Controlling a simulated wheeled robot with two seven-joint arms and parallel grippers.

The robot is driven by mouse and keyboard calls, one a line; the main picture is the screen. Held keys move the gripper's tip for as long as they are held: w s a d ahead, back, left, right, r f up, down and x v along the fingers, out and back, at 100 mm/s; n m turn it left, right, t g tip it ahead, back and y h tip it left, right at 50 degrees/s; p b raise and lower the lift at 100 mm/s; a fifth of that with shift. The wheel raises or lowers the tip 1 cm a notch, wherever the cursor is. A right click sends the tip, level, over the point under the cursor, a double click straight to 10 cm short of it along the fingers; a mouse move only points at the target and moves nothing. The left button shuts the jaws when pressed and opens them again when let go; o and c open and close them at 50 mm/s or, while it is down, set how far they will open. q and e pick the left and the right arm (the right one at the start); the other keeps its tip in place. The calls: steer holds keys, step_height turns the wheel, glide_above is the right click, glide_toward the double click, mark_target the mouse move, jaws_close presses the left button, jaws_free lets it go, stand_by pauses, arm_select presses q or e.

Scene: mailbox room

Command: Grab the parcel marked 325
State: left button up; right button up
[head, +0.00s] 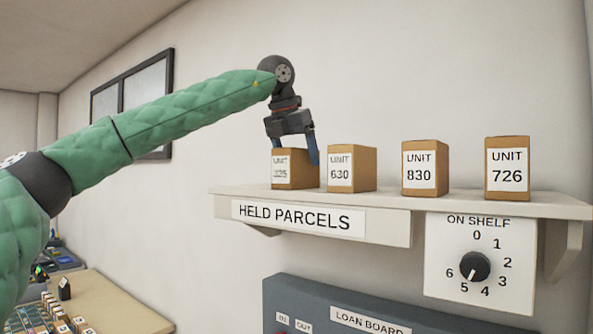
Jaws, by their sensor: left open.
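The parcel marked 325 (296,178) is a small brown box with a white label, at the left end of the wall shelf. I cannot tell whether the fingers touch the box. The parcel stands upright on the shelf. My right gripper is not in view.
Parcels marked 630 (352,168), 830 (425,167) and 726 (507,168) stand to the right on the shelf (450,202). The 630 box is close to my right finger. Below are a dial panel (478,265) and a loan board (370,318). A desk (110,303) is at lower left.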

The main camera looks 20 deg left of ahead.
arm_select(q)
steer(key=shift+f+b, duration=0.25)
steer(key=shift+b, duration=0.05)
stand_by(0.5)
steer(key=c, duration=1.3)
steer(key=shift+r, duration=0.1)
